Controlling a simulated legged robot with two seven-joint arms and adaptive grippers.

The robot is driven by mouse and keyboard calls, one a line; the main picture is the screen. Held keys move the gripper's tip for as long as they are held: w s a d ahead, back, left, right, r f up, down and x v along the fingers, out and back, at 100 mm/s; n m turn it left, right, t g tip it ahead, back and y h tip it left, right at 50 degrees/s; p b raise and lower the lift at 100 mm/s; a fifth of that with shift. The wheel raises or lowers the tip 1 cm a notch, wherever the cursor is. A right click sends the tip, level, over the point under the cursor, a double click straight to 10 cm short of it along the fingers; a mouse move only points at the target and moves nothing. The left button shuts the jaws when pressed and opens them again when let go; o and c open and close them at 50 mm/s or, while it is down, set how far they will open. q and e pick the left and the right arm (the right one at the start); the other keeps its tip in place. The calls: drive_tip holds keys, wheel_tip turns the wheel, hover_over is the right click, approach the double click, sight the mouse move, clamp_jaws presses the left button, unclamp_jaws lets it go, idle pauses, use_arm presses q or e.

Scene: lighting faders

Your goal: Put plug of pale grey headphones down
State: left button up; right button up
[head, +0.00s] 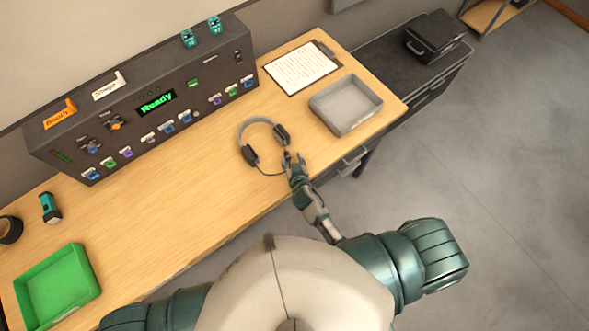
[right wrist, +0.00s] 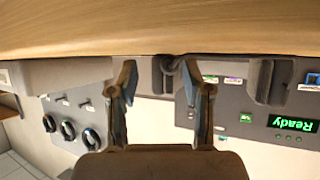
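The pale grey headphones (head: 243,129) lie on the wooden table, with a grey band and dark ear cups. A thin dark cable curves from the lower ear cup toward my right gripper (head: 294,159). My right gripper is at the table's front edge, just below the right ear cup. In the right wrist view its fingers (right wrist: 159,82) are apart, and a dark rounded thing shows beyond the gap between them. I cannot make out the plug itself in either view. My left gripper is outside the head view.
A grey tray (head: 376,122) and a clipboard (head: 324,51) are right of the headphones. A black control panel (head: 128,129) stands along the back. A green tray (head: 93,291), a torch (head: 49,208) and a black roll (head: 10,229) are at left. The middle of the table (head: 180,197) is clear.

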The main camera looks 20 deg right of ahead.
drive_tip(key=v, duration=0.6)
drive_tip(key=shift+s+r, duration=0.2)
drive_tip(key=shift+s, duration=0.05)
drive_tip(key=v, duration=0.4)
drive_tip(key=shift+w+a+r, duration=0.1)
drive_tip(key=shift+a, duration=0.3)
drive_tip(key=shift+a+r, duration=0.15)
drive_tip(key=shift+a, duration=0.05)
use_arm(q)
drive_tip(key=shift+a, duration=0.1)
use_arm(e)
drive_tip(key=shift+d, duration=0.2)
drive_tip(key=shift+d, duration=0.1)
